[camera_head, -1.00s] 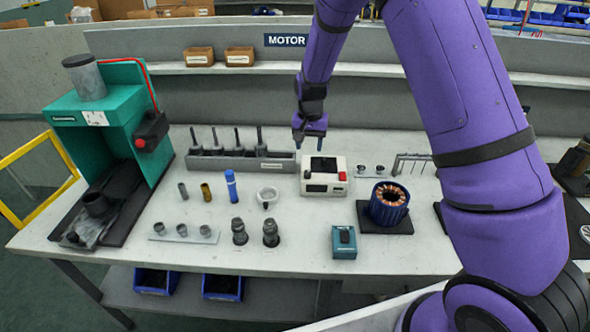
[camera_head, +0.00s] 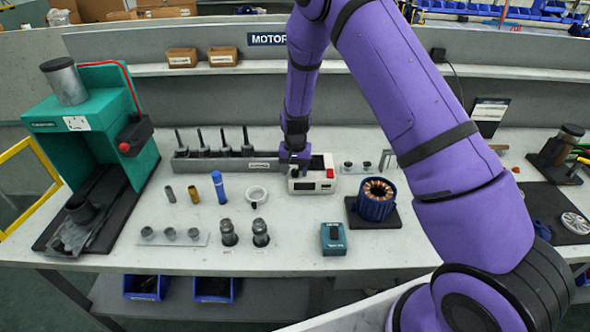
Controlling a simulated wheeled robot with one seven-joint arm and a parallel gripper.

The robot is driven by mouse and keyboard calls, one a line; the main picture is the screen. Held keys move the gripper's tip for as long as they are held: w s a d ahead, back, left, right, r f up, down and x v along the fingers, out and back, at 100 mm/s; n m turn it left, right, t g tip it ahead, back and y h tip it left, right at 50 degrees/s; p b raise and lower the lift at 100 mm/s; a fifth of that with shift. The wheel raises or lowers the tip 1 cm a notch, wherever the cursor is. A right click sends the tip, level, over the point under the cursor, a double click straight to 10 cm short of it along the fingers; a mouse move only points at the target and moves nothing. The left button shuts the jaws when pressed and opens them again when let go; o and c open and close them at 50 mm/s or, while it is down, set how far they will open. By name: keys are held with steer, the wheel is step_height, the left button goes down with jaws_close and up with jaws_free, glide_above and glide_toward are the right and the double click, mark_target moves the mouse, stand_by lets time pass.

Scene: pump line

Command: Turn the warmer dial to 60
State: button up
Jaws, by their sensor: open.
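A white box-shaped device (camera_head: 313,186) with a dark display on its front, a dark top and a red part at its upper right stands at the middle of the bench. It looks like the warmer, but I cannot read any marking on it. My gripper (camera_head: 295,171) is open, pointing down over the left part of its top. The fingertips are small, and I cannot tell whether they touch the device. The dial is not clearly visible; my gripper covers the left part of the top.
A grey rack (camera_head: 222,162) with upright pins stands close on the left. A blue stator with copper windings (camera_head: 374,205) sits to the right. A small teal box (camera_head: 333,239) is in front. A teal press (camera_head: 90,120) stands at far left.

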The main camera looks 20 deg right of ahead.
steer(key=c, duration=0.9)
steer(key=shift+c, duration=0.2)
steer(key=shift+n, duration=0.3)
steer(key=n, duration=0.9)
steer(key=shift+n, duration=2.1)
